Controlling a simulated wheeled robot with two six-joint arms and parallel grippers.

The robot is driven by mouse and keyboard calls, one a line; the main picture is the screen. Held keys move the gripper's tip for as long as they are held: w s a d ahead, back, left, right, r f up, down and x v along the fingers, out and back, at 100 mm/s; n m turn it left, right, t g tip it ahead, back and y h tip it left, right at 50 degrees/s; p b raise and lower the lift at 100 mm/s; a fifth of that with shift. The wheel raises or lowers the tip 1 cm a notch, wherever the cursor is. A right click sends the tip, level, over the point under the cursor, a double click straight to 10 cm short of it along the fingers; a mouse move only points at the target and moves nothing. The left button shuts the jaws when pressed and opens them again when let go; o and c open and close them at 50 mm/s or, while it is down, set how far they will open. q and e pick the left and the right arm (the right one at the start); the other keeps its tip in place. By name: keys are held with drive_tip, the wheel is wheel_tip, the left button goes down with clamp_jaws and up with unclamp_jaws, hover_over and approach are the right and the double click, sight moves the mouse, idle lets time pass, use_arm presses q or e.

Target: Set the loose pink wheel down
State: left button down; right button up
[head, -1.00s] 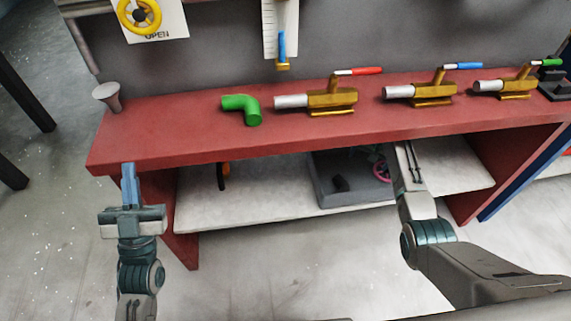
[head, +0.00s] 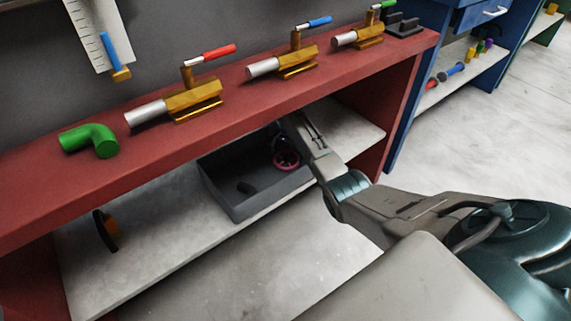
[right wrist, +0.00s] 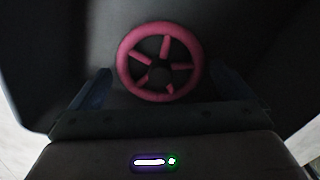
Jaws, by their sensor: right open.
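The pink wheel (head: 286,159) is a spoked ring in the right part of the dark grey bin (head: 240,212) on the lower shelf. My right gripper (head: 280,142) reaches down into the bin right by the wheel; its fingertips are hard to make out in the head view. In the right wrist view, the wheel (right wrist: 126,62) faces the camera. The open fingers of the right gripper (right wrist: 163,82) stand on either side of it, with a gap at each side. Whether the wheel rests on the bin floor is hard to tell. My left gripper is out of view.
The red bench top (head: 230,110) overhangs the shelf (head: 150,255) and carries a green elbow pipe (head: 92,140) and several brass valves. An orange and black object (head: 107,230) stands on the shelf's left.

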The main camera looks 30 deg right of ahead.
drive_tip(key=shift+f, duration=0.55)
drive_tip(key=shift+r, duration=0.15)
drive_tip(key=c, duration=0.9)
drive_tip(key=shift+r, duration=0.15)
